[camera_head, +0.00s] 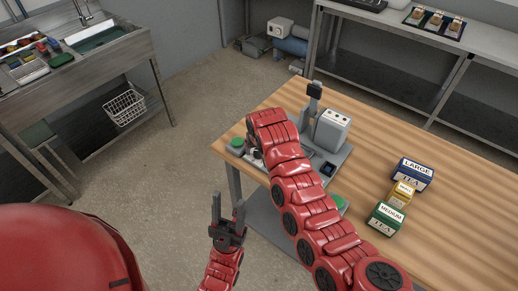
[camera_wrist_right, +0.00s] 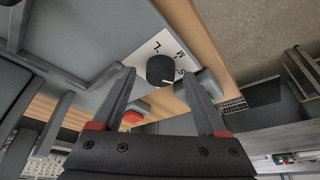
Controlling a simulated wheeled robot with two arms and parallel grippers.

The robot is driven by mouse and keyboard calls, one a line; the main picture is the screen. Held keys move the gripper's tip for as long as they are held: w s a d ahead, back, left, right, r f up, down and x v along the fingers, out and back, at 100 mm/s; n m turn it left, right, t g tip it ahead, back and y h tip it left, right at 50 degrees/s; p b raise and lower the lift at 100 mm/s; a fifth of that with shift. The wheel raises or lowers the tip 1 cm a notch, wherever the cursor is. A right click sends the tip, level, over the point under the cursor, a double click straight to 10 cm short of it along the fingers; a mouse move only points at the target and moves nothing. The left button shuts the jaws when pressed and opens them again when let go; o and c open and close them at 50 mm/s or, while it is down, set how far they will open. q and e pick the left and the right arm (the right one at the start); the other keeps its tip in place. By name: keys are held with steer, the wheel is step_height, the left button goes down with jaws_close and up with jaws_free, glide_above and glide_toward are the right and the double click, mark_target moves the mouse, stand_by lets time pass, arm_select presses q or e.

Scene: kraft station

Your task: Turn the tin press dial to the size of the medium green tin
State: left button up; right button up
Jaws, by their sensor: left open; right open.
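The tin press (camera_head: 332,128) stands on the wooden table, partly hidden behind my right arm. In the right wrist view its black round dial (camera_wrist_right: 160,69) sits on a white plate (camera_wrist_right: 150,50) marked L, M and S. I cannot tell which letter the dial points to. My right gripper (camera_wrist_right: 158,76) is open, with the dial between its fingertips in that picture; contact is not clear. In the head view the right arm hides dial and fingers. The medium green tin (camera_head: 384,218) stands on the table. My left gripper (camera_head: 228,205) is open and empty, away from the table.
A small yellow tin (camera_head: 401,193) and a large blue tin (camera_head: 412,174) stand beside the green one. The table's right part is clear. A sink bench (camera_head: 100,55) stands at the left.

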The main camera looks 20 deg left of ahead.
jaws_close()
stand_by(0.3)
steer(key=shift+w+f+n+y+b, duration=0.1)
steer(key=shift+f+n+y+b, duration=0.15)
steer(key=shift+n+b, duration=0.6)
steer(key=n+g+b, duration=0.1)
steer(key=n+b, duration=0.2)
steer(key=n+g+y+b, duration=0.1)
steer(key=n+b, duration=0.2)
steer(key=b, duration=0.1)
steer(key=shift+w+d+y, duration=0.1)
steer(key=shift+d+y, duration=0.1)
steer(key=shift+y, duration=0.05)
steer(key=shift+a+r+n+g+b, duration=0.1)
steer(key=shift+n+g+b, duration=0.4)
steer(key=shift+n+b, duration=0.55)
steer(key=shift+r+n+g+b, duration=0.1)
steer(key=shift+n+g+b, duration=0.25)
steer(key=shift+n, duration=0.55)
steer(key=shift+y, duration=0.3)
